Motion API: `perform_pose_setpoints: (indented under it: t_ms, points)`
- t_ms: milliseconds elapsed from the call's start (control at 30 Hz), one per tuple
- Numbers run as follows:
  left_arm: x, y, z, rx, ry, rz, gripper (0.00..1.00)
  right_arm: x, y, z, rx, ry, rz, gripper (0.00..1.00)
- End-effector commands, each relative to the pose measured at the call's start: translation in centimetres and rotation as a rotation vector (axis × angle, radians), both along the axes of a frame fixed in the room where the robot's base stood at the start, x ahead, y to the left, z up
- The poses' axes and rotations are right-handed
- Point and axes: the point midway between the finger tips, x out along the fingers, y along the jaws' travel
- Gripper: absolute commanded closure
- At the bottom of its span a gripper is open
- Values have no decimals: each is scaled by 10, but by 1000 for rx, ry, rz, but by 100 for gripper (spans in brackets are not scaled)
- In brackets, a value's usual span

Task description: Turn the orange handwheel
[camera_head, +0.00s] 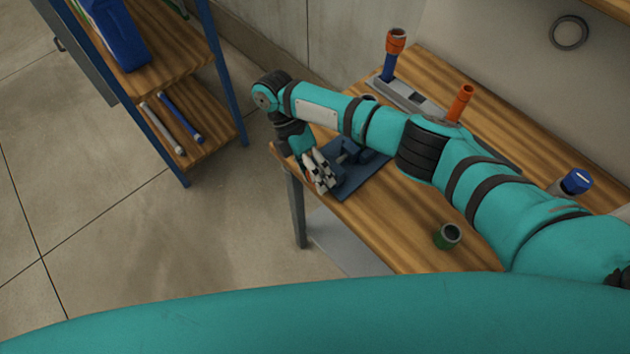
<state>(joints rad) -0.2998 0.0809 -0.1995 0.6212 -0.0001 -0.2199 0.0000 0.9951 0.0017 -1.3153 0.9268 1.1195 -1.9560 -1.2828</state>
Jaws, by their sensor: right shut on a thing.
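My right arm reaches in from the right, over the wooden workbench. My left gripper is not in view.
The workbench (385,235) also carries an orange-topped blue cylinder (396,42), an orange cylinder (461,102), a green cup (447,236) and a blue-capped cylinder (576,181). A blue-framed shelf (212,140) stands at left. The floor between is clear.

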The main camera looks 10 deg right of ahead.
Motion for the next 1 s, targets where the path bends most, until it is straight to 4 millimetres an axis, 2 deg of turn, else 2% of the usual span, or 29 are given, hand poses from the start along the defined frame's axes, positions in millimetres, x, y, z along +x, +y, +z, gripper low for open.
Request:
perform_pose_setpoints:
  t_ms: [33, 100, 433, 467, 633, 1000]
  points:
    - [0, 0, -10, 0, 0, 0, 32, 1, 1, -5, -12, 14, -3, 75]
    - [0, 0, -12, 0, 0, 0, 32, 1, 1, -2, -24, 32, -2, 75]
    - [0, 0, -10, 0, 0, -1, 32, 1, 0, 1, -30, 42, -1, 75]
    - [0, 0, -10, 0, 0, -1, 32, 1, 0, 1, -30, 42, -1, 42]
    - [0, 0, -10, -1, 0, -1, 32, 1, 0, 1, -30, 42, -1, 20]
    - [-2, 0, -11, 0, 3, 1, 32, 3, 2, 4, -32, 41, 0, 19]
